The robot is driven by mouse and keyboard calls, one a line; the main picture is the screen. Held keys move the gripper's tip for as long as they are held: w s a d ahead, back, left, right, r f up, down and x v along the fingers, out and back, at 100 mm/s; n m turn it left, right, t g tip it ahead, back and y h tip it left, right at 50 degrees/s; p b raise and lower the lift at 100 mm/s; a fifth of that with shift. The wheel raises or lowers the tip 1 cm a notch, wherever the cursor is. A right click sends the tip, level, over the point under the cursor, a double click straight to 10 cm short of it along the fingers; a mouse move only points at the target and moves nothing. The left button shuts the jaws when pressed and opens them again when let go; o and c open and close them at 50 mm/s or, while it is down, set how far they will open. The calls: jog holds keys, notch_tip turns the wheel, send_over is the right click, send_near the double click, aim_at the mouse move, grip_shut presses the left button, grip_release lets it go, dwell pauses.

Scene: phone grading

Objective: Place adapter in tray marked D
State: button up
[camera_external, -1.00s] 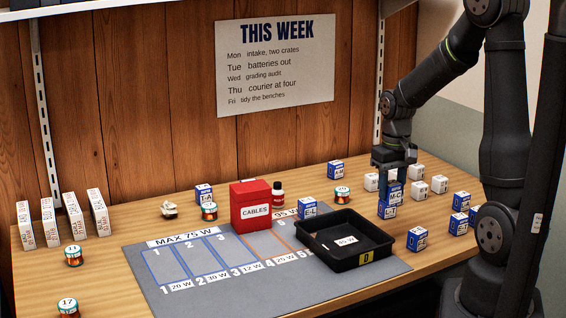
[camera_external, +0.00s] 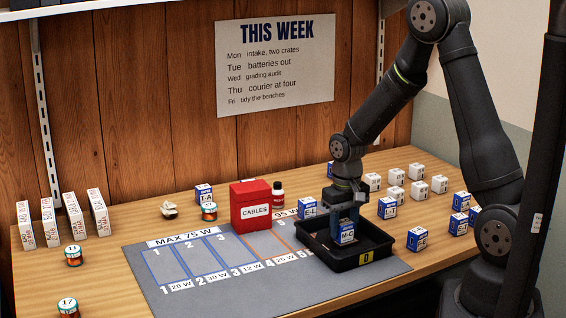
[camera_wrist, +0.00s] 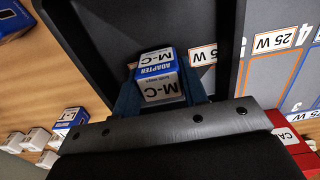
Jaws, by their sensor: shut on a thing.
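A blue and white adapter box marked M-C (camera_external: 347,235) is between the fingers of my gripper (camera_external: 346,222), inside the black tray (camera_external: 376,259). The tray has a yellow label D on its front wall. In the wrist view the adapter (camera_wrist: 160,82) sits between the two blue fingers of my gripper (camera_wrist: 163,90), with the tray's dark floor (camera_wrist: 125,35) around it. My gripper is shut on the adapter. I cannot tell whether the box touches the tray floor.
A red CABLES box (camera_external: 250,205) stands left of the tray on the grey mat (camera_external: 215,292) with numbered slots. Several blue and white boxes (camera_external: 417,239) and white boxes (camera_external: 396,194) stand to the right. The mat's front is clear.

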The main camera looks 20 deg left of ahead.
aim_at(344, 222)
jog(key=shift+f, duration=0.7)
jog(key=shift+f, duration=0.1)
jog(key=o, duration=1)
jog(key=shift+c, duration=0.2)
notch_tip(344, 222, up, 12)
jog(key=shift+r, duration=0.1)
notch_tip(344, 222, down, 12)
jog(key=shift+f, duration=0.1)
jog(key=shift+r, duration=2)
